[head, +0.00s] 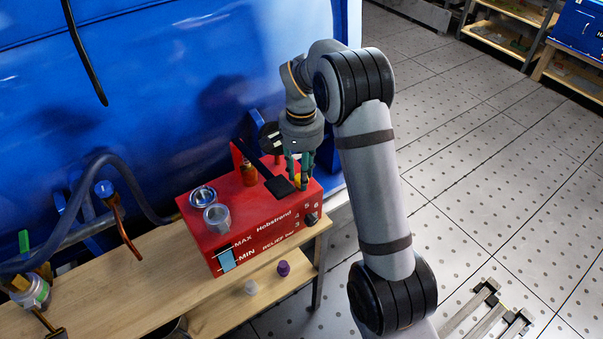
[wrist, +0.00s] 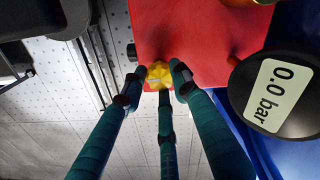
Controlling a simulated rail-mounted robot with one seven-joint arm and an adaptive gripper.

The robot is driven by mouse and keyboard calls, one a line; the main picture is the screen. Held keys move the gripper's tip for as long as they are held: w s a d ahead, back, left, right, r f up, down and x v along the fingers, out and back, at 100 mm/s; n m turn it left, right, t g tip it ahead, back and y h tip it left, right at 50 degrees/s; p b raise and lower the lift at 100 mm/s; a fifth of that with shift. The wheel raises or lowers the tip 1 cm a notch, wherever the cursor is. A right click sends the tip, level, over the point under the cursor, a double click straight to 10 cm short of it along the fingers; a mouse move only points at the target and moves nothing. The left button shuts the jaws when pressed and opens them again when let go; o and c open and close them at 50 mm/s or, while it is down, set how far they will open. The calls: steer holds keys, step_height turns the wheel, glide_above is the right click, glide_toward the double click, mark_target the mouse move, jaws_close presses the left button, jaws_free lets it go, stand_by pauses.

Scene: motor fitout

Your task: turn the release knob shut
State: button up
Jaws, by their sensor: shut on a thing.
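A yellow star-shaped knob (wrist: 159,75) sits near the edge of the red pump unit's top in the wrist view, and a bit of it shows in the head view (head: 298,181). I take it to be the release knob. My gripper (head: 299,178) points down over the right end of the red unit (head: 229,180). Its green fingers are shut around the yellow knob, also in the wrist view (wrist: 152,82). The fingers partly hide the knob in the head view. The knob's turn angle cannot be told.
A round gauge (wrist: 277,95) reading 0.0 bar stands close beside my fingers. A black dial (head: 311,219) is on the unit's front. Two metal cups (head: 216,218) are on its left end. The unit stands on a wooden bench (head: 110,295) before a blue machine (head: 150,90).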

steer(key=o, duration=1.1)
steer(key=shift+o, duration=0.2)
steer(key=shift+r, duration=0.1)
step_height(320, 180, up, 12)
steer(key=shift+f, duration=0.2)
step_height(320, 180, down, 12)
steer(key=shift+r, duration=0.1)
stand_by(0.5)
